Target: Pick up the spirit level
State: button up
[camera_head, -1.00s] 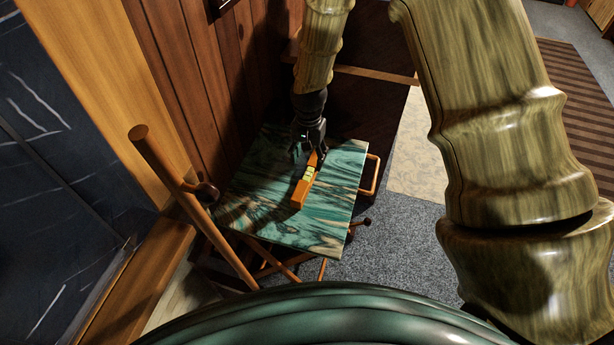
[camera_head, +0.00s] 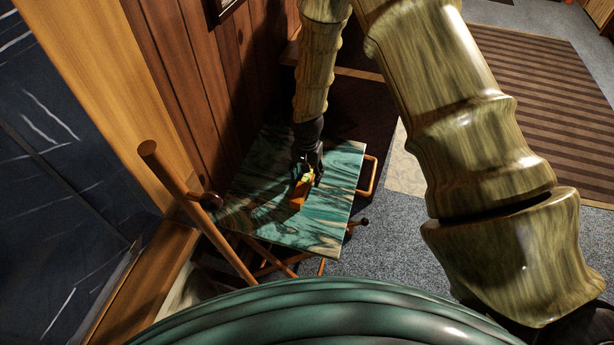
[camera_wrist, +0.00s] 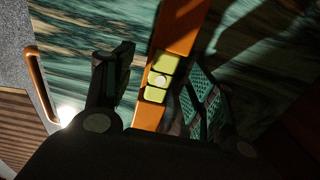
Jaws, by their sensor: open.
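The spirit level (camera_head: 299,194) is an orange bar with yellow-green vial windows, lying on a small table with a green and tan marbled top (camera_head: 325,232). My gripper (camera_head: 309,172) is over the level's far part in the head view and hides that end. In the wrist view, the level (camera_wrist: 182,30) runs between the two spread fingers of my gripper (camera_wrist: 162,88), with its vials between them. The fingers stand open on either side, the right one nearer to the level. I cannot tell whether either finger touches it.
A wooden folding chair-like frame (camera_head: 195,210) stands at the table's left, with a post rising above the top. A wood-paneled wall (camera_head: 205,85) is close behind the table. Grey carpet (camera_head: 395,250) lies open to the right, with a striped rug (camera_head: 540,100) beyond.

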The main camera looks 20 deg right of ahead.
jog(key=shift+f, duration=0.4)
jog(key=shift+c, duration=0.2)
jog(key=c, duration=1.2)
jog(key=shift+o, duration=0.2)
jog(key=shift+r, duration=0.15)
jog(key=shift+r+b, duration=0.6)
jog(key=shift+r, duration=0.35)
jog(key=shift+s+r+b, duration=0.5)
jog(key=shift+r, duration=0.1)
jog(key=s+b, duration=0.1)
jog(key=s, duration=0.4)
jog(key=s+r+b, duration=0.1)
jog(key=s, duration=0.4)
jog(key=s+a+b, duration=0.1)
jog(key=s, duration=0.4)
jog(key=shift+a+r+b, duration=0.1)
jog(key=shift+r+b, duration=0.25)
jog(key=shift+b, duration=0.05)
